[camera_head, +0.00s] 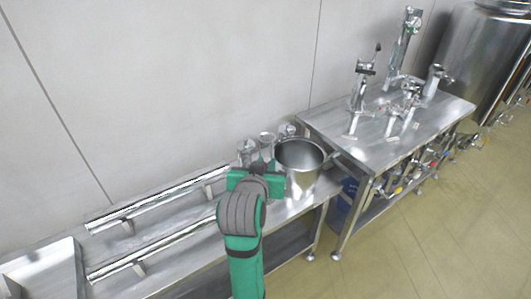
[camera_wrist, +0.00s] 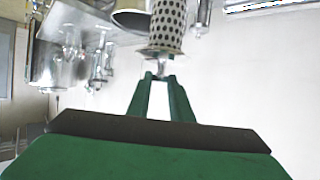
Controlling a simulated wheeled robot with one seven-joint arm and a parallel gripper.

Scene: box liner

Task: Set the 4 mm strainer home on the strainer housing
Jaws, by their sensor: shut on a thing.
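My gripper (camera_wrist: 160,77) is shut on the narrow stem end of a perforated metal cylinder, the strainer (camera_wrist: 168,27), in the wrist view. The strainer's top runs off the picture edge. In the head view my gripper (camera_head: 262,168) is over the steel bench, just left of the steel pot, and its fingertips are hidden behind my wrist. I cannot make out the strainer there. Several shiny fittings stand on the right table, among them a tall one (camera_head: 404,42) and a shorter one (camera_head: 361,90). I cannot tell which is the strainer housing.
The open steel pot (camera_head: 301,182) stands at the bench's right end. Small shiny parts (camera_head: 246,153) stand close behind my gripper. Two long rails (camera_head: 160,199) lie on the bench at left. A gap separates the bench from the right table (camera_head: 345,143). A large tank (camera_head: 485,50) stands beyond.

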